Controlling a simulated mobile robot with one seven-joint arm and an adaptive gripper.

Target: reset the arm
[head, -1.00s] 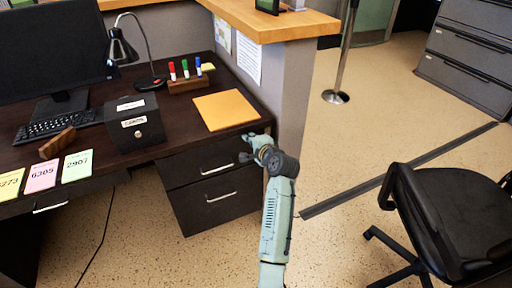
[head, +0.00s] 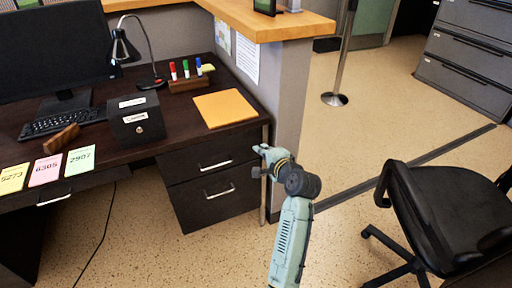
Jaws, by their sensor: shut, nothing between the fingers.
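My arm rises from the bottom of the head view, right of the desk's drawers. My gripper (head: 258,161) is at its upper left end, in front of the desk's right corner post. It is small in the picture, shut and empty. It holds nothing, and I cannot tell whether it is clear of the desk edge by much.
The dark desk (head: 100,158) carries a black lockbox (head: 137,125), an orange envelope (head: 226,108), a marker holder (head: 189,84), a lamp (head: 124,48) and number notes (head: 46,170). A black chair (head: 440,215) stands right. Open floor lies between arm and chair.

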